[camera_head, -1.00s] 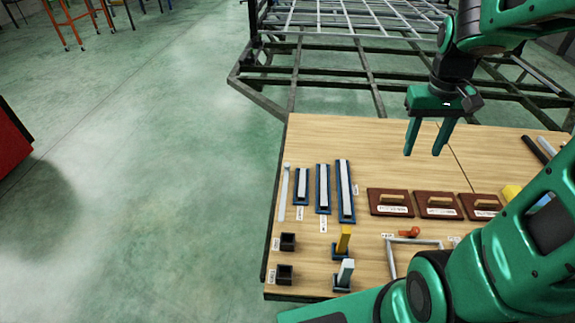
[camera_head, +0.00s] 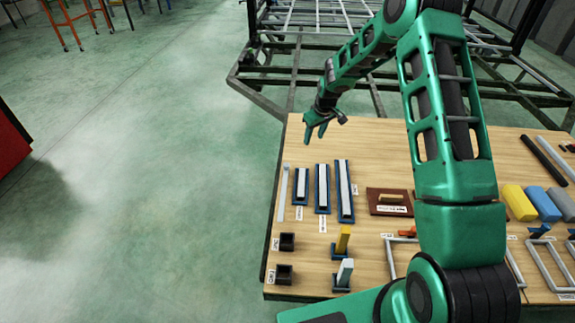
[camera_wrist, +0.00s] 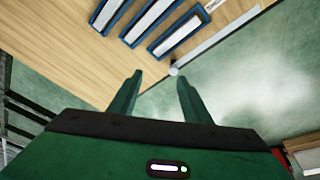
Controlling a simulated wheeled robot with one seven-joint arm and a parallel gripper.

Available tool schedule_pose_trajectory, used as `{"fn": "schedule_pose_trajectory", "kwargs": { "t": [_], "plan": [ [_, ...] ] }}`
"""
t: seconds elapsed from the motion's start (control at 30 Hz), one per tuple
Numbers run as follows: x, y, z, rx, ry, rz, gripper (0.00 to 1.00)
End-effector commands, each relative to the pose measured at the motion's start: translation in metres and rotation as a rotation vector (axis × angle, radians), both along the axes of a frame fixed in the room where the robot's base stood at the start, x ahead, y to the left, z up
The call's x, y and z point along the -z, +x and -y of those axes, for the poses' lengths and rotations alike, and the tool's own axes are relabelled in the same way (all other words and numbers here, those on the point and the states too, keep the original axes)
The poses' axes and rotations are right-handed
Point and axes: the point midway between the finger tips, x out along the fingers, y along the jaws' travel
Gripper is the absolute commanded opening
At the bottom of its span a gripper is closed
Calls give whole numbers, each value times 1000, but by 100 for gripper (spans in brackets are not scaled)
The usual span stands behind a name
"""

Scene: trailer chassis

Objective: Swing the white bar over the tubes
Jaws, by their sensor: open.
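The thin white bar (camera_head: 284,192) lies along the left edge of the wooden table, beside the tubes and apart from them. It also shows in the wrist view (camera_wrist: 215,41), with a rounded end close to my right fingertip in the picture. Three white tubes of rising length, the short one (camera_head: 301,184), the middle one (camera_head: 322,186) and the long one (camera_head: 344,186), lie in blue holders to its right. My gripper (camera_head: 315,136) is open and empty above the table's far left part. Its two fingers also show in the wrist view (camera_wrist: 160,78).
A brown board with a handle (camera_head: 389,199) lies right of the tubes. Black boxes (camera_head: 287,242) and upright yellow and grey blocks stand nearer. A metal chassis frame (camera_head: 290,80) is behind the table. Open floor lies to the left.

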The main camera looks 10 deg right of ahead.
Motion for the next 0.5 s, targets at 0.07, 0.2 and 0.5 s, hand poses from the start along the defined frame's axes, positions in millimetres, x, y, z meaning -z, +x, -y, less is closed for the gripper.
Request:
{"fn": "schedule_pose_trajectory", "kwargs": {
  "t": [0.07, 0.2, 0.5],
  "plan": [
    [35, 17, -18, -34, 24, 14, 44],
    [77, 41, -43, -76, 59, 49, 44],
    [119, 60, -67, -111, 91, 83, 44]
  ]
}}
